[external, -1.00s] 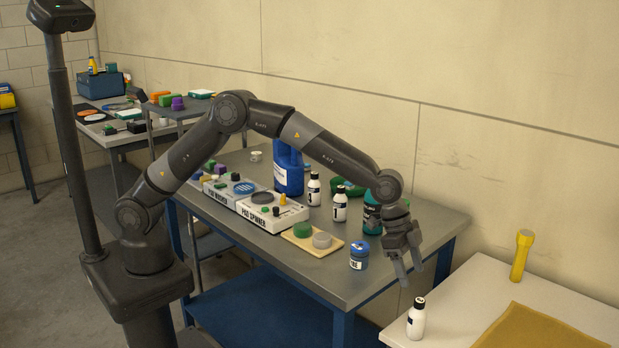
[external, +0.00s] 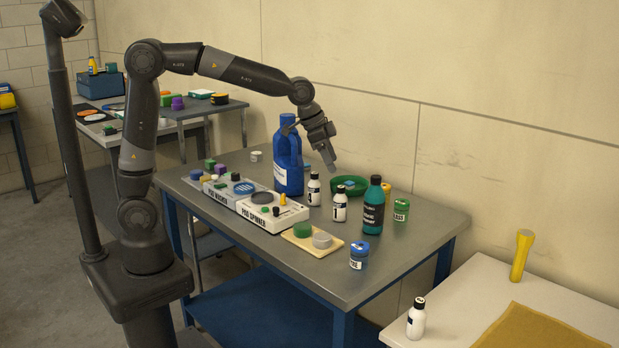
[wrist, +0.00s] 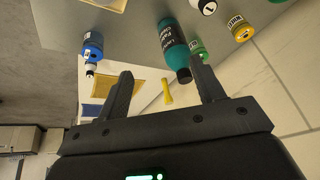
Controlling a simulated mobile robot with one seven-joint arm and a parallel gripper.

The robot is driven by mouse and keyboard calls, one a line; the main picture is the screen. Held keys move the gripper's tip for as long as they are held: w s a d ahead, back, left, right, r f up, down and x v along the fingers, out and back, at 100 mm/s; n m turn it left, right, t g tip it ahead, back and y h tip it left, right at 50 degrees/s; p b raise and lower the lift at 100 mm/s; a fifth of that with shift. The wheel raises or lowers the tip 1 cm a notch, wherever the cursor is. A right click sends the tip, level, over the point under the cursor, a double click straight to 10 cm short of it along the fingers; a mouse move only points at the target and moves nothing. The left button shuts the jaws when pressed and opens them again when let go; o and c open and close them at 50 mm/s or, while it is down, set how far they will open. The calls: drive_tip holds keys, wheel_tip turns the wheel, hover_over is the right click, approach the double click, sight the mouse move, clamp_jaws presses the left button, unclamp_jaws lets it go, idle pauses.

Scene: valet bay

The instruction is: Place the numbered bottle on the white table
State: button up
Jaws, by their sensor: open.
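My gripper (external: 312,150) is open and empty, above the back of the workbench, near the blue jug (external: 288,172). In the wrist view, a white bottle cap marked 1 (wrist: 207,5) shows at the top edge, beyond my open fingers (wrist: 160,72).
A teal bottle (external: 373,208), a green bowl (external: 349,184), a blue jar (external: 359,256) and a green jar (external: 401,210) crowd the workbench's right half. The white table also holds a yellow flashlight (external: 522,256) and a mustard cloth (external: 540,328).

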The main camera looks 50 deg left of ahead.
drive_tip(key=s+a+r+n+y, duration=0.1)
drive_tip(key=s+a+r+n, duration=0.1)
drive_tip(key=a, duration=0.5)
drive_tip(key=s+a+r+n, duration=0.1)
drive_tip(key=s+a, duration=0.2)
drive_tip(key=a, duration=0.4)
drive_tip(key=s+a+f+n+t+y, duration=0.1)
drive_tip(key=s+a+f+n, duration=0.1)
drive_tip(key=s+a, duration=0.5)
drive_tip(key=s+a+f+n, duration=0.1)
drive_tip(key=s+a+n, duration=0.3)
drive_tip(key=s+a, duration=0.4)
drive_tip(key=shift+s+a+f+n+t+y, duration=0.3)
drive_tip(key=shift+a+f+t+y, duration=0.1)
drive_tip(key=shift+a, duration=0.85)
